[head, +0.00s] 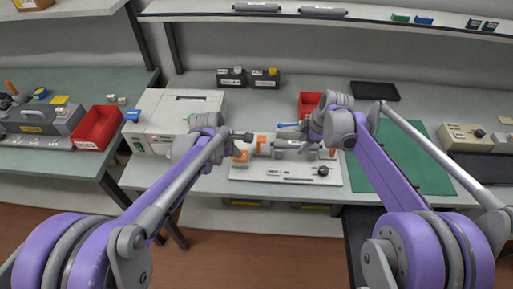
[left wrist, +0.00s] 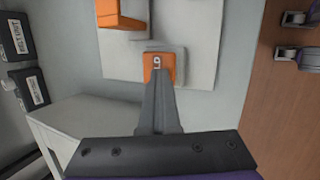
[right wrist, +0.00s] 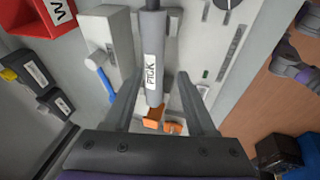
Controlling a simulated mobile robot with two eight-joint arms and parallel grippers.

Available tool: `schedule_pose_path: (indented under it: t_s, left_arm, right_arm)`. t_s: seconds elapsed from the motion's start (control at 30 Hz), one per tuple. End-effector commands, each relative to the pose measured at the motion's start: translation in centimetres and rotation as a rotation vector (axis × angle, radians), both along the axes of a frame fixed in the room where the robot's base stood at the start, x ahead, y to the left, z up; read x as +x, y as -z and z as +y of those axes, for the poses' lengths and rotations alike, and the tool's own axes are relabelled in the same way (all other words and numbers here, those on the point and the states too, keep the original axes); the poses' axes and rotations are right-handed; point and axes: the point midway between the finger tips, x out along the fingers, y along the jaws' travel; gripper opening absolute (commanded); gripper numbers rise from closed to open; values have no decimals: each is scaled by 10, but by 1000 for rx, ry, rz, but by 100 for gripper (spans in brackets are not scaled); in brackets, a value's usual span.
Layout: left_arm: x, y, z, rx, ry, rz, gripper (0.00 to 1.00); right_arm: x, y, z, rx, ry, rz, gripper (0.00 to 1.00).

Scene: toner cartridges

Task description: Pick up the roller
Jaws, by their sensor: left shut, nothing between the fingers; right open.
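The roller (right wrist: 152,55) is a grey cylinder with a white label, lying along the pale fixture board (right wrist: 205,45). In the right wrist view it lies between the two spread fingers of my right gripper (right wrist: 161,73), with a gap on each side. Its far end is cut off by the frame. In the head view my right gripper (head: 312,148) is over the right part of the board and partly hides the roller.
Orange supports (right wrist: 153,116) stand near the roller's near end. A blue-handled tool (right wrist: 103,80) lies beside it. Two similar cylinders (head: 322,11) lie on the upper shelf.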

Motion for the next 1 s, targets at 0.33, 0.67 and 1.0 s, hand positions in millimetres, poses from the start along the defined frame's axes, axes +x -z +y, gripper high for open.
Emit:
schedule_pose_path:
  t_s: [0.33, 0.67, 1.0]
  left_arm:
    - [0, 1, 0, 1, 0, 1, 0]
    - [0, 1, 0, 1, 0, 1, 0]
    - [0, 1, 0, 1, 0, 1, 0]
  right_arm:
    - [20, -44, -23, 74, -36, 144, 72]
    - [20, -78, -35, 152, -85, 251, 72]
    - [20, -28, -15, 154, -87, 251, 72]
